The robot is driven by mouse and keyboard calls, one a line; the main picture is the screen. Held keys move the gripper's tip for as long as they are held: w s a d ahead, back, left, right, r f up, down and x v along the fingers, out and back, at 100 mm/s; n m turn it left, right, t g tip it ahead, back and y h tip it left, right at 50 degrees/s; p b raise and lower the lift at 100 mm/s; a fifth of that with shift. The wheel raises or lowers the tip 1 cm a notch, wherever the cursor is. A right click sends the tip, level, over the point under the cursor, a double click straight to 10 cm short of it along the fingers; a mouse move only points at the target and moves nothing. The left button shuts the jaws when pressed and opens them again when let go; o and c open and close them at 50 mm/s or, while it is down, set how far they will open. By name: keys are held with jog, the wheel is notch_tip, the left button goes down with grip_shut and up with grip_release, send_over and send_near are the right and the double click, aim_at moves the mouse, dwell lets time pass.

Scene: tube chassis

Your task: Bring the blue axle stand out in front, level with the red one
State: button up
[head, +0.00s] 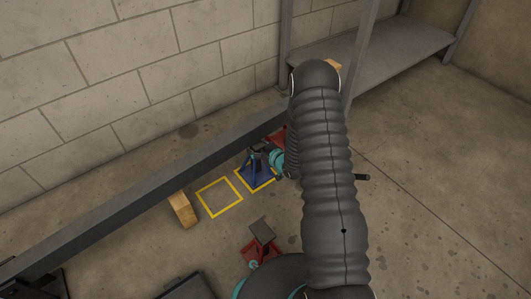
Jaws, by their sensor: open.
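The blue axle stand (253,172) stands on the floor inside a yellow outlined square, close to the dark chassis tube. A red axle stand (262,248) with a grey top plate stands nearer to me, partly covered by my arm. Another red thing (279,136) shows behind the blue stand, mostly hidden. My gripper (261,149) is open at the upper part of the blue stand, reaching in from the right. Its fingers are small and dark, and I cannot tell whether they touch the stand. My arm hides much of the wrist.
A second yellow square (203,205) on the floor left of the blue stand is empty. A wooden block (183,210) stands left of it. The long chassis tube (150,190) crosses diagonally behind them. A grey shelf (390,58) is at the back right. The right floor is largely clear.

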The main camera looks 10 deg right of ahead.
jog(key=shift+x, duration=1.45)
grip_shut()
